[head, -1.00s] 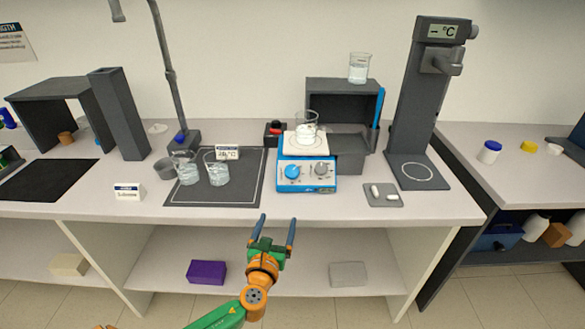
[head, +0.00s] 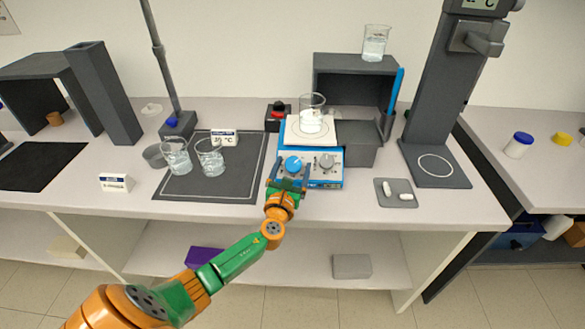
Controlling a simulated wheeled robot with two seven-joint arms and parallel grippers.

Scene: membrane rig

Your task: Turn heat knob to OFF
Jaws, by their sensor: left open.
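The blue hot plate stirrer (head: 326,182) stands on the bench with a white top plate (head: 312,134). Its front panel has a blue knob (head: 294,164) on the left and a grey knob (head: 326,161) on the right. The knob labels are too small to read. My left gripper (head: 291,168) is open at the blue knob, with its fingers about the knob's sides; whether they touch it I cannot tell. The gripper hides part of the panel's left side. A glass beaker (head: 312,112) with white contents stands on the top plate. My right gripper is not in view.
A dark mat (head: 225,187) with two beakers (head: 210,158) lies to the left. A red-topped box (head: 278,116) stands behind left. A grey tray (head: 397,200) with white pieces and a tall grey stand (head: 437,110) are to the right.

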